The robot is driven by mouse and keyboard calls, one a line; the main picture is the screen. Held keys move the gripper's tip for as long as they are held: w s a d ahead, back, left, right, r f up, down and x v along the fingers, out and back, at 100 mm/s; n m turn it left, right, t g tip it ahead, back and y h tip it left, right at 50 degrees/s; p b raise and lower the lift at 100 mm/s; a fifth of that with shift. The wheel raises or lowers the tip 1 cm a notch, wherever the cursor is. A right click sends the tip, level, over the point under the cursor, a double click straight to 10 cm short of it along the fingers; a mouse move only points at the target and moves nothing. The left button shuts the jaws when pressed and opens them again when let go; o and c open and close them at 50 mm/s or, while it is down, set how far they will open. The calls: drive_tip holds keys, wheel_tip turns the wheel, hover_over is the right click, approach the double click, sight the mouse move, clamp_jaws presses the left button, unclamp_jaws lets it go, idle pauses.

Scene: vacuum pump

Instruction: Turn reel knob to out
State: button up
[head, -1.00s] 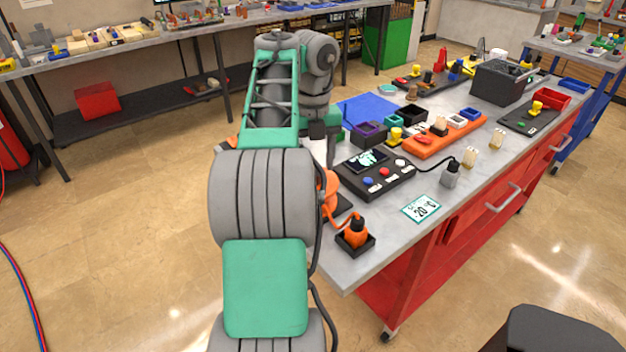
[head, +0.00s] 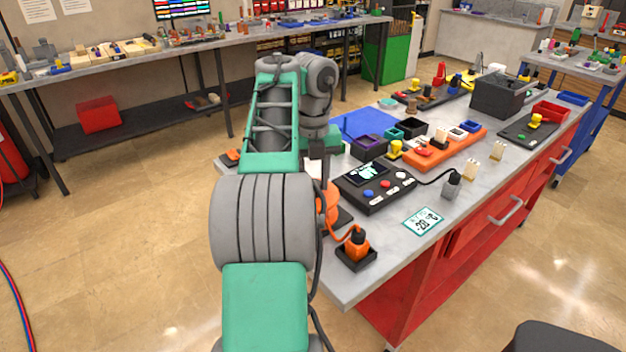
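An orange round thing (head: 328,203) on a dark base, which looks like the cable reel, stands at the near left end of the workbench (head: 346,287). My arm covers much of it, and I cannot make out its knob or the knob's setting. An orange cord runs from it to an orange plug (head: 357,243) in a black holder. My gripper (head: 319,150) shows only as a dark piece below my wrist, above and behind the reel. Its fingertips are hidden, and I cannot tell whether it touches anything.
A black control box (head: 374,190) with coloured buttons stands right of the reel. A white card (head: 423,221) lies near the front edge. Floor left of the bench is clear.

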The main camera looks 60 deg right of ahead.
clamp_jaws()
